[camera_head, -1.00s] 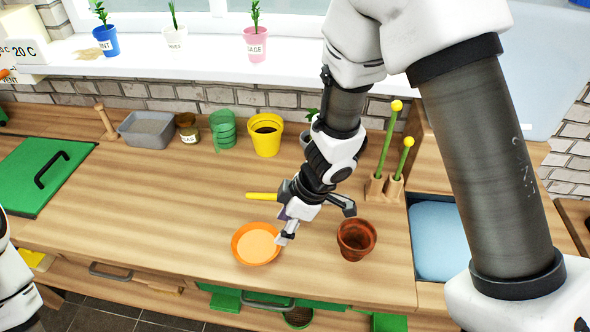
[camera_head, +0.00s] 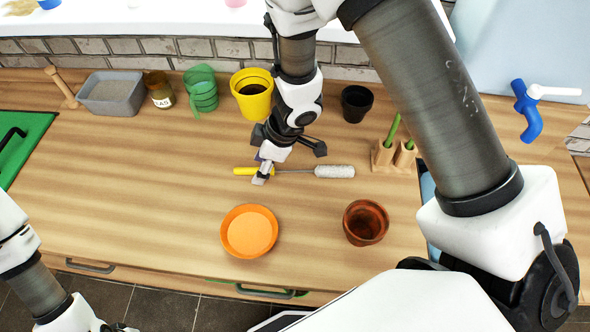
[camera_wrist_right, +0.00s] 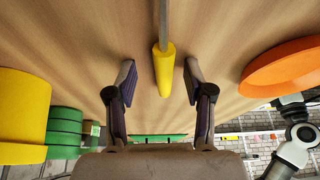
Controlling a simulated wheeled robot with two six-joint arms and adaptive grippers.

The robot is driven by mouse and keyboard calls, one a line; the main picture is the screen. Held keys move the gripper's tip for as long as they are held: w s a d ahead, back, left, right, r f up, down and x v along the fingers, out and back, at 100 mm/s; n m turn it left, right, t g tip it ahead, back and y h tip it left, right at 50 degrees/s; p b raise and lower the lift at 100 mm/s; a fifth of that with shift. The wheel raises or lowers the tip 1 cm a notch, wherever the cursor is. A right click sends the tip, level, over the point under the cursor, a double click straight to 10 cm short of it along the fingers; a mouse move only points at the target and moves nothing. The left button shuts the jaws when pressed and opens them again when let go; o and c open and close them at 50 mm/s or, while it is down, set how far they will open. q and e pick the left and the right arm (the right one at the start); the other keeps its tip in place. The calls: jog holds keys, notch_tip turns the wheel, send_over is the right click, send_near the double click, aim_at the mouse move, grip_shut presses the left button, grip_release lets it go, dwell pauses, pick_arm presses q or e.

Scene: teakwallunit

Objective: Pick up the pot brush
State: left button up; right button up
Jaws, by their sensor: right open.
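The pot brush lies flat on the wooden worktop. It has a yellow handle (camera_head: 246,171), a thin metal shaft and a pale bristle head (camera_head: 334,171) pointing right. My right gripper (camera_head: 264,174) is over the handle end, pointing down, and hides part of the brush. In the right wrist view the open fingers (camera_wrist_right: 159,84) stand either side of the yellow handle (camera_wrist_right: 163,70), with gaps on both sides. My left arm shows at the lower left of the head view, but its gripper is cut off.
An orange dish (camera_head: 249,232) and a terracotta pot (camera_head: 366,222) stand in front of the brush. Behind are a yellow pot (camera_head: 252,94), green pots (camera_head: 201,90), a black pot (camera_head: 357,103) and a grey tray (camera_head: 112,93). A wooden holder (camera_head: 394,154) stands right.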

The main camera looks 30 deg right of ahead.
jog(key=shift+s+r, duration=0.15)
jog(key=shift+c, duration=0.7)
jog(key=shift+s+a+r, duration=0.1)
jog(key=shift+s, duration=0.05)
grip_shut()
notch_tip(320, 180, up, 10)
jog(key=p, duration=0.4)
jog(key=shift+p, duration=0.3)
